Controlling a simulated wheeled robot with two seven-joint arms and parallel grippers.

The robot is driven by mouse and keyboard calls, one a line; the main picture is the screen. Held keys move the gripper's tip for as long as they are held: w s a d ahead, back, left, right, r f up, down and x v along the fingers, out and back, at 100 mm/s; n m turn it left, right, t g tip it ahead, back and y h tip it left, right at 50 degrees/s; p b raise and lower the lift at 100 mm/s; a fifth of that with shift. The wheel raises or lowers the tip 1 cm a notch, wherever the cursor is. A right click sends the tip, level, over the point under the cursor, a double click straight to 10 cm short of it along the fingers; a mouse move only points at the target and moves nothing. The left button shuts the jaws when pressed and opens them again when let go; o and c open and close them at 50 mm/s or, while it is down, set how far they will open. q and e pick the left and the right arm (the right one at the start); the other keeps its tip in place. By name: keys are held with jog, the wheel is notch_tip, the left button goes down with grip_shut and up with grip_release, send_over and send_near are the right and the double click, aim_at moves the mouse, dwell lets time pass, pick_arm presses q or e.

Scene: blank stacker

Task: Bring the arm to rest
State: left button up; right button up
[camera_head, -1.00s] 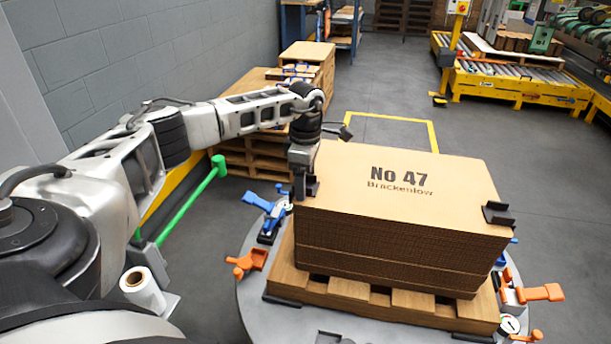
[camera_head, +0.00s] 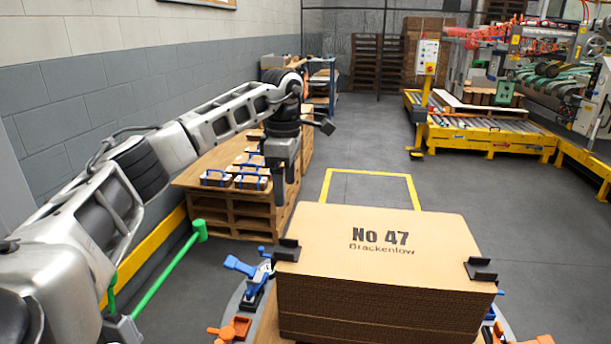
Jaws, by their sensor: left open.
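My left arm (camera_head: 150,165) reaches in from the left, with its wrist bent down. My left gripper (camera_head: 284,200) hangs pointing down, open and empty. In the picture it shows just above the left black corner piece (camera_head: 287,250) on the stack of cardboard blanks (camera_head: 380,261), with a gap between them. The stack is printed "No 47 Brackenlow" and has another black corner piece (camera_head: 481,269) at its right edge. My right gripper is not in view.
Blue (camera_head: 247,268) and orange (camera_head: 231,331) clamps sit left of the stack. A green-handled tool (camera_head: 170,270) stands by my arm. Wooden pallets (camera_head: 235,200) with blue-handled items are behind the gripper. A yellow floor outline (camera_head: 372,171) and open grey floor lie beyond the stack.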

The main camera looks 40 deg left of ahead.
pick_arm(q)
jog(key=d+f+h, duration=0.4)
jog(key=d+f, duration=0.1)
jog(key=d, duration=0.7)
jog(key=d+f+h, duration=0.4)
jog(key=d+f, duration=0.2)
jog(key=d, duration=0.7)
jog(key=s+d+r+n+t+h, duration=0.1)
jog(key=s+d+n+t+h, duration=0.15)
jog(key=d+n, duration=0.3)
jog(key=s+d+r+n+t+h+p, duration=0.1)
jog(key=s+d+n+t+h, duration=0.1)
jog(key=d+n+t+h, duration=0.3)
jog(key=s+d+r+n+t+h, duration=0.1)
jog(key=s+d+n+t+h, duration=0.15)
jog(key=d+n, duration=0.35)
jog(key=s+a+f+n+y, duration=0.6)
jog(key=s+f+n+y, duration=0.1)
jog(key=n, duration=0.8)
jog(key=s+a+f+n+y+p, duration=0.1)
jog(key=s+a+f+n+y, duration=0.5)
jog(key=n, duration=0.8)
notch_tip(320, 180, down, 4)
jog(key=shift+s+r+n+t+y, duration=0.1)
jog(key=shift+s+n+t+y, duration=0.3)
jog(key=shift+y, duration=0.4)
